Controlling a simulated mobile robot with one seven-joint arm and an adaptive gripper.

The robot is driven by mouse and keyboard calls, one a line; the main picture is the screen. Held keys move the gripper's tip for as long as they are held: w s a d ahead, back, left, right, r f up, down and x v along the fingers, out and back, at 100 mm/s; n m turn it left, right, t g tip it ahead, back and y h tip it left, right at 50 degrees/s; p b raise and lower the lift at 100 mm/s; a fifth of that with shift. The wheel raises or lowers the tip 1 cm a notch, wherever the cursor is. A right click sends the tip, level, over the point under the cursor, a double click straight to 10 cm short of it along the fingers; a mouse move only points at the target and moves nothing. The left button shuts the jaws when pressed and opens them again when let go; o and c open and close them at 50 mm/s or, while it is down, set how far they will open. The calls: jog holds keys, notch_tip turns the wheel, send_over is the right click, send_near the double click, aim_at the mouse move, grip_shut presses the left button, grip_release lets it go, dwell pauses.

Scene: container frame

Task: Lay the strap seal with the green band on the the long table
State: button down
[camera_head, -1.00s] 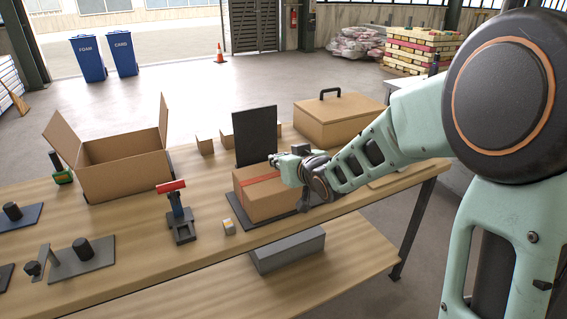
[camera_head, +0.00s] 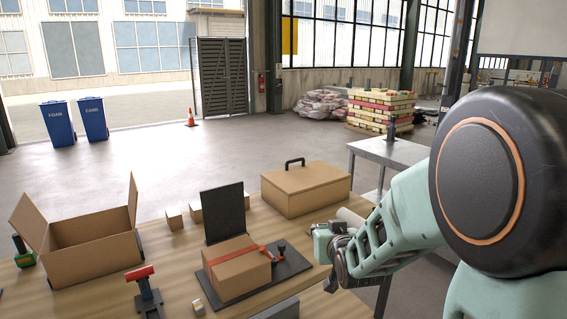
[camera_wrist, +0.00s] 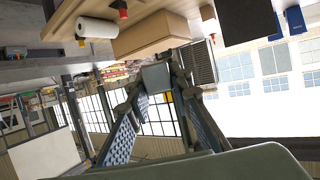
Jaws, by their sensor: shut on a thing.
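My gripper (camera_wrist: 157,84) is shut on a small grey block-like piece (camera_wrist: 156,75), held between the fingertips in the wrist view. No green band shows on its visible face, so I cannot tell if it is the strap seal. In the head view my gripper (camera_head: 325,246) is at the right of the long wooden table (camera_head: 178,262), beside the strapping plate; its fingers are mostly hidden there. The table's edge (camera_wrist: 62,18) shows upside down at the top of the wrist view.
A carton (camera_head: 237,268) with a red strap sits on a dark plate (camera_head: 292,263) with an upright black panel (camera_head: 222,212). A lidded box (camera_head: 306,189), an open carton (camera_head: 95,262) and a red-topped tool (camera_head: 146,290) share the table. A grey metal table (camera_head: 398,150) stands behind right.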

jog(key=a+f+n+y+b, duration=0.2)
jog(key=a+b, duration=0.1)
jog(key=a, duration=0.6)
jog(key=w+a+f+n+g+y+b, duration=0.1)
jog(key=a+f+n+y+b, duration=0.1)
jog(key=a, duration=0.8)
jog(key=shift+w+a+f+n+g+y+b, duration=0.2)
jog(key=shift+f+n+g+y+b, duration=0.3)
jog(key=shift+b, duration=0.75)
jog(key=shift+r, duration=0.1)
